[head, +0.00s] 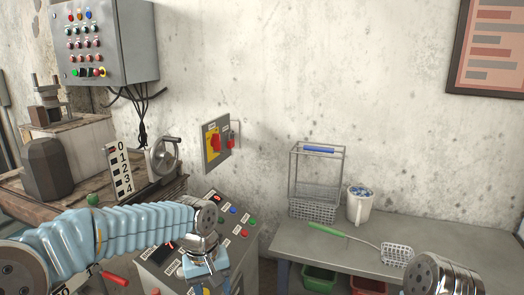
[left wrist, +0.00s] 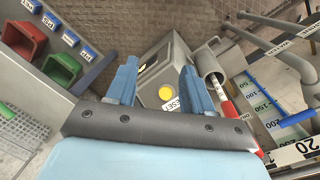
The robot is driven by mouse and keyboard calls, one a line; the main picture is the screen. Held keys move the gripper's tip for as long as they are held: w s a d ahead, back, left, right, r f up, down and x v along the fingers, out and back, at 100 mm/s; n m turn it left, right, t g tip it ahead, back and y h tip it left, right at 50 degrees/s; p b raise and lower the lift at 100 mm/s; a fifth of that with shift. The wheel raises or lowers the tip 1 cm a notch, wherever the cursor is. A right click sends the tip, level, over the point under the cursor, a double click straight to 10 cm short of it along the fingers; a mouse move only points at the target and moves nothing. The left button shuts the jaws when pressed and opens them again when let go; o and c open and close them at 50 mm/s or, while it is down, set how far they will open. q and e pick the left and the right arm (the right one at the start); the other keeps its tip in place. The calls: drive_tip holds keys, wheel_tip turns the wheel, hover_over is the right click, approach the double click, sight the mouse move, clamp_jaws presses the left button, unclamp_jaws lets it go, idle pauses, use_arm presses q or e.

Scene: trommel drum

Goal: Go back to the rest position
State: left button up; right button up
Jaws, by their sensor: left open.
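My left arm comes in from the left in a pale blue ribbed sleeve. Its gripper (head: 207,270) hangs low in front of the sloped control console (head: 238,228), partly hidden by the wrist. In the left wrist view the two blue fingers of the left gripper (left wrist: 159,82) stand wide apart with nothing between them. Beyond them is a grey box with a yellow button (left wrist: 166,93) and a RESET label. The metal end of my right arm shows at the lower right of the head view; its gripper is out of view.
Red (head: 368,287) and green (head: 320,278) bins sit below. A handwheel (head: 162,156), red-yellow switch (head: 214,142) and control cabinet (head: 108,40) are behind.

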use_arm(q)
wheel_tip(320, 180, down, 13)
drive_tip(key=s+d+m+h, duration=0.1)
drive_tip(key=h, duration=0.1)
drive_tip(key=s+f, duration=0.8)
drive_tip(key=f, duration=0.2)
drive_tip(key=s+a+f+t+h, duration=0.1)
drive_tip(key=s+f, duration=0.6)
drive_tip(key=f, duration=0.4)
drive_tip(key=shift+s+a+f+m, duration=0.15)
drive_tip(key=shift+s+a+m, duration=0.1)
drive_tip(key=shift+s+m, duration=0.15)
